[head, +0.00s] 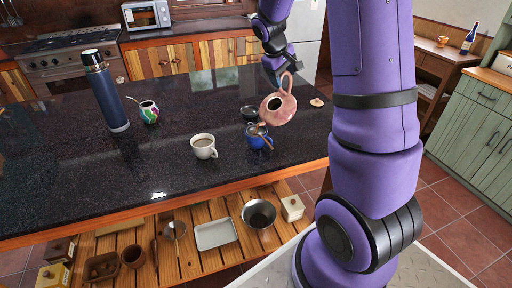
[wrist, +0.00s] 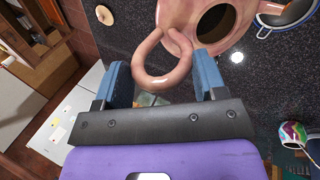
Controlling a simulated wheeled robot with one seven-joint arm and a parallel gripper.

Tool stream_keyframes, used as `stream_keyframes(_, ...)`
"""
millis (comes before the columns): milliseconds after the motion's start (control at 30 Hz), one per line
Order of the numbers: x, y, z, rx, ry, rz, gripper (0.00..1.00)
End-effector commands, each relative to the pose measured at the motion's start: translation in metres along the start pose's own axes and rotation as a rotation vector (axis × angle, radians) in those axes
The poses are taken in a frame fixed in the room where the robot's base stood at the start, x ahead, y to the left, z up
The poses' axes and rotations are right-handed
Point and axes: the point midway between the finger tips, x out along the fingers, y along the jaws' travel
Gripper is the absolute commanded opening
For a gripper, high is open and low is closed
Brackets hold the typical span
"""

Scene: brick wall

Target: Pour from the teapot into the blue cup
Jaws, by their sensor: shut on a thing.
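The pink teapot (head: 290,107) is tilted in the air above the counter, its round top opening uncovered. My gripper (head: 279,70) is shut on its loop handle, which shows between the blue fingers in the wrist view (wrist: 163,76). The teapot body (wrist: 178,14) is at the top of that view. The blue cup (head: 255,143) stands on the counter just below and left of the teapot. A brown piece shows at the cup's mouth and another on its right side; I cannot tell whether these are spout, spoon or liquid.
A pink lid (head: 317,102) lies right. A colourful gourd cup (head: 149,112) and tall flask (head: 106,92) stand farther left.

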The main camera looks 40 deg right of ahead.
Motion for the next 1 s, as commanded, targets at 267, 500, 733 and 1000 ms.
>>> stream_keyframes(267,0.016,0.017,0.0,0.006,0.004,-0.081,0.0)
stream_keyframes(500,0.032,0.03,-0.001,0.006,0.009,-0.158,0.0)
stream_keyframes(733,0.04,0.036,-0.002,0.002,0.011,-0.202,0.0)
stream_keyframes(1000,0.054,0.045,-0.002,0.006,0.01,-0.249,0.0)
